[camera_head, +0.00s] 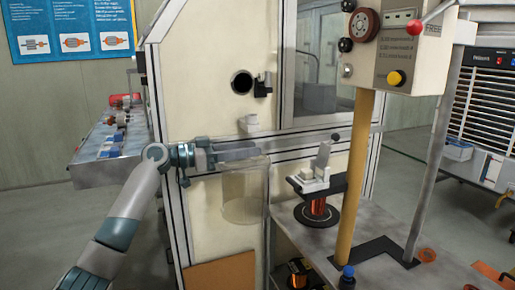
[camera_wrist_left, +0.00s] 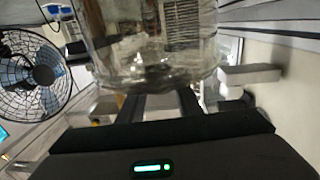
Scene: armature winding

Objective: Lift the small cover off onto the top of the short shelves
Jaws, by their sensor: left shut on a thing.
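The small cover (camera_head: 243,198) is a clear, see-through cylinder hanging upright under my left gripper (camera_head: 248,156) in the head view. My left gripper is shut on its top part and holds it in front of the cream machine cabinet. In the left wrist view, the clear cover (camera_wrist_left: 150,48) fills the upper middle, just beyond the gripper fingers (camera_wrist_left: 165,105). A grey shelf unit (camera_head: 308,236) stands to the right of the cover; I cannot tell whether it is the short shelves. My right gripper is not in view.
A copper-wound spool (camera_head: 318,207) with a grey clamp-like device (camera_head: 318,172) above it stands on the grey top. A bench (camera_head: 105,170) with parts is at the left. A fan (camera_wrist_left: 35,75) shows in the wrist view.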

